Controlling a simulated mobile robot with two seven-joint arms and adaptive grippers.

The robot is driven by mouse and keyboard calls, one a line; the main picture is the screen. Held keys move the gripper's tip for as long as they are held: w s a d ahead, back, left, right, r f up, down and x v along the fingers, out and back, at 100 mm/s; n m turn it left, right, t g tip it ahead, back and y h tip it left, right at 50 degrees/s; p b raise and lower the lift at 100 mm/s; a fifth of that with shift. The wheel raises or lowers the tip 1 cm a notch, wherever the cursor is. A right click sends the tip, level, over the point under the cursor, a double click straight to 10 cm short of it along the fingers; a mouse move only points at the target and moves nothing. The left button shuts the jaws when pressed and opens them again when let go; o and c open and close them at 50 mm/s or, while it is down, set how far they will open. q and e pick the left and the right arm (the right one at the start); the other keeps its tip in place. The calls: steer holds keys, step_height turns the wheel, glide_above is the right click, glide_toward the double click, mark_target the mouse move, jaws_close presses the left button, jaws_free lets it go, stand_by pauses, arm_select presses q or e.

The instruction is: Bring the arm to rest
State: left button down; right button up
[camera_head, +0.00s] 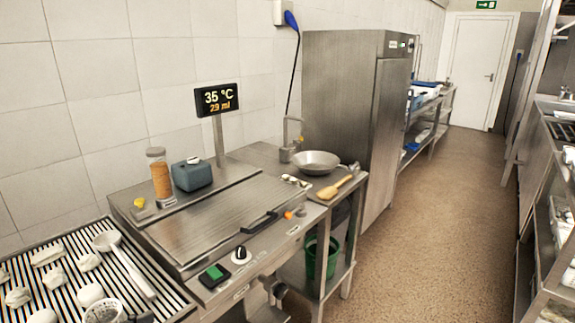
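No arm or gripper of mine can be made out for certain in the head view. A small dark shape (143,317) shows at the bottom edge beside a round perforated basket (104,312). I cannot tell whether it is a handle or part of a gripper. The basket is cut off by the bottom edge and stands on a striped rack (62,246). A white ladle-like tool (128,263) and several pale lumps lie on the same rack.
A steel cooker with a closed lid (205,222) stands right of the rack, with a jar (160,175), a blue-grey box (192,174) and a display (217,99) behind. A side table holds a metal bowl (316,162). The floor aisle (440,220) on the right is clear.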

arm_select(q)
steer(key=s+a+f+m+y, duration=0.1)
steer(key=s+a+f+y, duration=0.1)
steer(key=a+f+y, duration=0.6)
steer(key=s+f+n+g+p, duration=0.1)
steer(key=s+f+n+p, duration=0.2)
steer(key=s+f, duration=0.9)
steer(key=s+d+f+n+g+p, duration=0.1)
steer(key=s+d+f+n, duration=0.1)
steer(key=s+d+f, duration=0.2)
steer(key=s+d+f+n+y+p, duration=0.1)
steer(key=s+d+f+n+p, duration=0.1)
steer(key=d, duration=0.7)
steer(key=s+f+n, duration=0.1)
steer(key=s, duration=0.1)
steer(key=shift+s+d+f+g+y, duration=0.3)
steer(key=shift+d+f+g, duration=0.05)
steer(key=shift+g, duration=0.05)
arm_select(e)
steer(key=w+a+r, duration=0.1)
steer(key=w+r, duration=0.2)
steer(key=r, duration=0.4)
steer(key=shift+w+t+y, duration=0.3)
steer(key=shift+w+t, duration=0.05)
steer(key=shift+t, duration=0.05)
steer(key=shift+a, duration=0.1)
